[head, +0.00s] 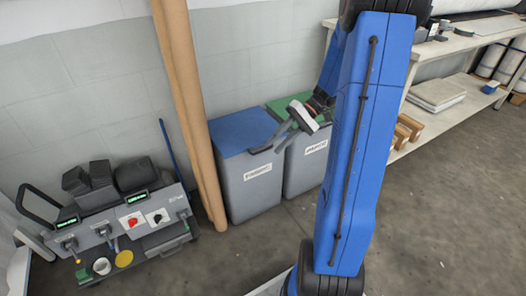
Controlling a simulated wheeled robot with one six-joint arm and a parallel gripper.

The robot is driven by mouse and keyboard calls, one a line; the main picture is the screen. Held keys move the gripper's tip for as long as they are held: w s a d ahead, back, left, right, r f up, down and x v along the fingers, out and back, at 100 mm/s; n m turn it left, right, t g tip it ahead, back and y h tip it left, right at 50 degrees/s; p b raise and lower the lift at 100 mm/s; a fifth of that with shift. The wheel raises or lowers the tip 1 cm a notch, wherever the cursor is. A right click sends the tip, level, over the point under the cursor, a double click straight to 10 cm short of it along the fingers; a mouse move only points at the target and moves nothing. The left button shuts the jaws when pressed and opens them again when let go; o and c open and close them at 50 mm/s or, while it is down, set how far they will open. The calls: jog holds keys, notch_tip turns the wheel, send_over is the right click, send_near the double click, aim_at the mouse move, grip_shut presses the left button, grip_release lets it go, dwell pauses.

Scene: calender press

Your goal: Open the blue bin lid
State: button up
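The blue lid (240,131) lies closed on the left grey bin (251,186), which has a white label on its front. My gripper (284,128) is over the right part of this bin, near the lid's front right corner and the gap to the bin beside it. My arm comes down to it from the upper right. The fingers are small and dark here. I cannot tell whether they touch the lid or how far apart they are. A dark piece (261,150) shows at the lid's front edge, perhaps its handle.
A second grey bin (306,164) with a green lid (283,106) stands directly to the right, partly behind my arm. A tall brown roll (184,100) leans just left of the blue-lidded bin. A cart (128,225) stands at left, a workbench (445,47) at right. Floor in front is clear.

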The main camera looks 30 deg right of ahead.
jog(key=w+d+f+m+t+y, duration=0.1)
jog(key=w+d+f+t+y, duration=0.2)
jog(key=d+f, duration=0.3)
jog(key=m+t+y, duration=0.2)
jog(key=t, duration=0.2)
send_near(263, 150)
jog(key=x, duration=1)
jog(key=shift+w+d+f, duration=0.1)
jog(key=shift+w+f, duration=0.1)
jog(key=shift+f, duration=0.05)
grip_shut()
